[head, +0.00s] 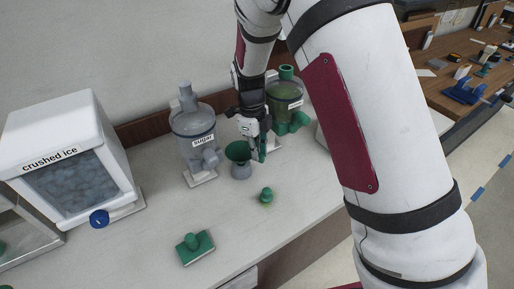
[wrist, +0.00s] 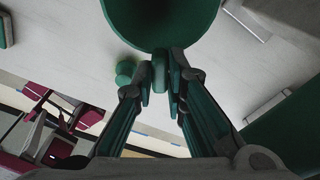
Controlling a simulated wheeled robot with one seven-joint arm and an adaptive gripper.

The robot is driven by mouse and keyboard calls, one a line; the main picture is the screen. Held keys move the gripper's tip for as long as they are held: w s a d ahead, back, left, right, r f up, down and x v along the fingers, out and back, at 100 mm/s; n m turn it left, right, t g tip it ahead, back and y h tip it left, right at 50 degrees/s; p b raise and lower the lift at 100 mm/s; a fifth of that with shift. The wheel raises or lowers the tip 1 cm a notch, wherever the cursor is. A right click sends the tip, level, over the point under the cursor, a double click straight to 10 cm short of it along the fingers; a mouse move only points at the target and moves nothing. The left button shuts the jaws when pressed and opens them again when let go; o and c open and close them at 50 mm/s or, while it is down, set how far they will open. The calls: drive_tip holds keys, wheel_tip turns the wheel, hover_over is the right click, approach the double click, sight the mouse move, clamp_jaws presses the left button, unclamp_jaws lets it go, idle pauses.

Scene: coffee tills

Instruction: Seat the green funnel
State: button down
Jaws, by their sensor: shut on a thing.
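The green funnel (head: 238,151) is at the middle of the counter, wide mouth up, directly over a grey flared holder (head: 241,172). I cannot tell whether the funnel rests in the holder or hangs just above it. My gripper (head: 257,150) is at the funnel's right side, pointing down. In the wrist view the funnel's bowl (wrist: 160,18) fills the top of the picture, and my gripper (wrist: 161,80) is shut on a small green tab at its rim. The funnel's lower end is hidden in the wrist view.
A sugar dispenser (head: 193,130) stands behind left, and a green-based dispenser (head: 285,100) behind right, close to my gripper. A small green knobbed piece (head: 266,196) and a green block with a knob (head: 196,248) sit in front. A crushed ice bin (head: 70,160) is at left.

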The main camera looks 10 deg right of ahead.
drive_tip(key=shift+f, duration=0.6)
drive_tip(key=c, duration=1.5)
unclamp_jaws()
drive_tip(key=shift+c, duration=0.2)
wheel_tip(320, 180, up, 12)
drive_tip(key=shift+w+a, duration=0.35)
drive_tip(key=shift+a, duration=0.1)
